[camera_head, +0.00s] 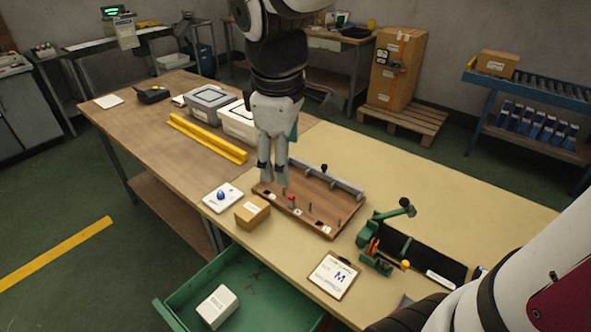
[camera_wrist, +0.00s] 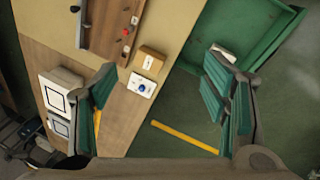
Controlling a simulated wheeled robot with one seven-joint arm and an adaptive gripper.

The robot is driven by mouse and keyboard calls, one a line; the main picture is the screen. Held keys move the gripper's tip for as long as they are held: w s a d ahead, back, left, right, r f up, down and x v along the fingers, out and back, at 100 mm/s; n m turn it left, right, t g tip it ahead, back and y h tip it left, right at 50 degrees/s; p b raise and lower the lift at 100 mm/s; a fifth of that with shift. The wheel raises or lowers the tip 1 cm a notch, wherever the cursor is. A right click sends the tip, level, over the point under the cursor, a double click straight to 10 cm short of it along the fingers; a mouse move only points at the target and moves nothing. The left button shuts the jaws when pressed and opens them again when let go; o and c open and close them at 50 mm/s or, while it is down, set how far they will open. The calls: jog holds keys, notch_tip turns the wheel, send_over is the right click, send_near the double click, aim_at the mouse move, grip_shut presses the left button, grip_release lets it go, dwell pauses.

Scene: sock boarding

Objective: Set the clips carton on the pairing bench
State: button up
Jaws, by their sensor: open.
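Two small boxes could be the clips carton; I cannot read their labels surely. A white carton (camera_head: 217,307) with dark print lies in the open green drawer (camera_head: 172,315); it shows partly behind a finger in the wrist view (camera_wrist: 224,50). A brown carton (camera_head: 252,212) with a white label sits on the bench top (camera_head: 400,165), and also shows in the wrist view (camera_wrist: 149,62). I take this beige-and-brown bench as the pairing bench. My gripper (camera_head: 273,178) is open and empty, above the bench by the wooden fixture. Its spread fingers show in the wrist view (camera_wrist: 160,70).
The wooden fixture (camera_head: 310,200) with pegs, a white card with a blue item (camera_head: 222,197), a clipboard (camera_head: 334,276) and a green device (camera_head: 377,240) crowd the bench. Beige top behind the fixture is clear.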

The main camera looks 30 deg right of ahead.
jog(key=s+r+m+t+y, duration=0.1)
jog(key=s+m+t, duration=0.1)
jog(key=s+m, duration=0.7)
jog(key=s, duration=0.4)
jog(key=shift+s+a+r+y, duration=0.2)
jog(key=shift+s+a+y, duration=0.1)
jog(key=shift+s+a, duration=0.1)
